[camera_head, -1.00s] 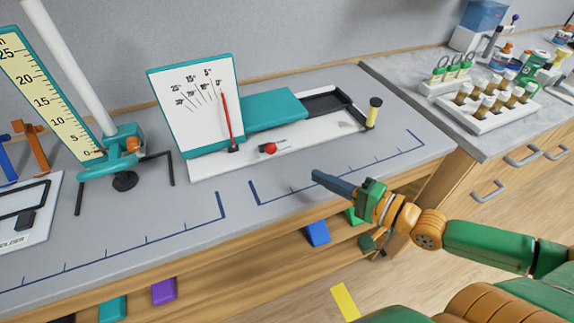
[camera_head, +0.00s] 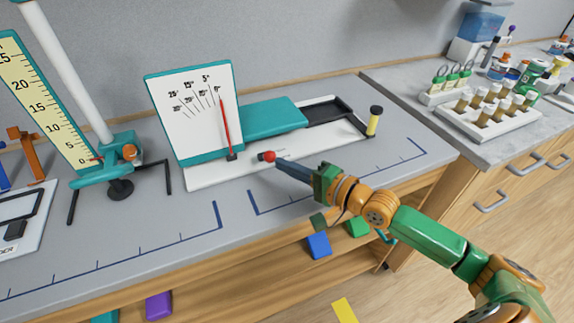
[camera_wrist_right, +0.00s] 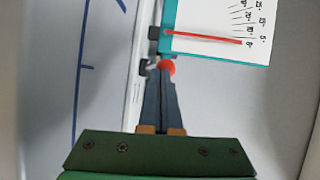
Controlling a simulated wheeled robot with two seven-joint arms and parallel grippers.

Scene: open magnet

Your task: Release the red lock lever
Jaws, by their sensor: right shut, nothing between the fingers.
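The red lock lever shows as a small red ball knob (camera_head: 269,156) on the front of the white base (camera_head: 215,174) of the teal device. My right gripper (camera_head: 279,163) is shut and empty, its fingertips right at the knob's right side. In the right wrist view the knob (camera_wrist_right: 166,68) sits just beyond the shut fingertips (camera_wrist_right: 160,82), which partly overlap it. I cannot tell whether they touch. The white scale board (camera_head: 190,105) with a red needle (camera_head: 225,125) stands left of the knob. My left gripper is not in view.
A teal block (camera_head: 262,118) and a black-framed slot (camera_head: 328,108) lie behind the knob. A black and yellow post (camera_head: 375,120) stands at the device's right end. A tall ruler stand (camera_head: 45,105) is at left. The grey bench front (camera_head: 180,235) is mostly clear.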

